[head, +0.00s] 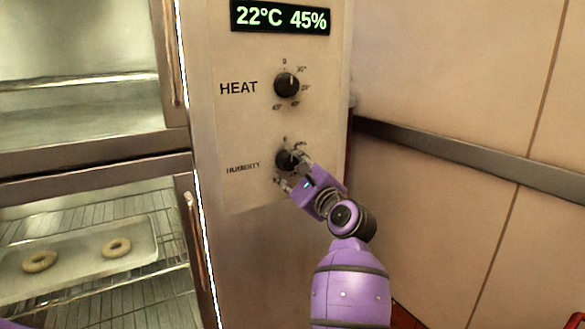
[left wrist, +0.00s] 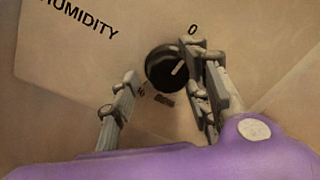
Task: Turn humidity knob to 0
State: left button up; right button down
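The black humidity knob (head: 285,161) is on the steel panel, right of the word HUMIDITY and below the heat knob. In the left wrist view the knob (left wrist: 165,68) has a 0 mark (left wrist: 192,30) above it, and its white pointer line slants up and right. My left gripper (head: 291,172) is at the knob's lower right. In the wrist view the gripper (left wrist: 158,62) has its fingers apart; the right finger overlaps the knob's right edge, and the left finger is clear of it. Contact cannot be told. My right gripper is out of view.
The display (head: 281,17) reads 22°C 45%. The heat knob (head: 287,85) is above. Glass doors with handles (head: 194,240) are to the left, with a tray (head: 80,254) of two rings behind the lower one. A wall with a grey rail (head: 455,153) is right.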

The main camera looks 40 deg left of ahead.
pick_arm(q)
jog(key=shift+w, duration=0.15)
jog(key=shift+d, duration=0.45)
jog(key=v, duration=1.1)
jog(key=shift+s+f, duration=0.15)
jog(key=shift+s, duration=0.1)
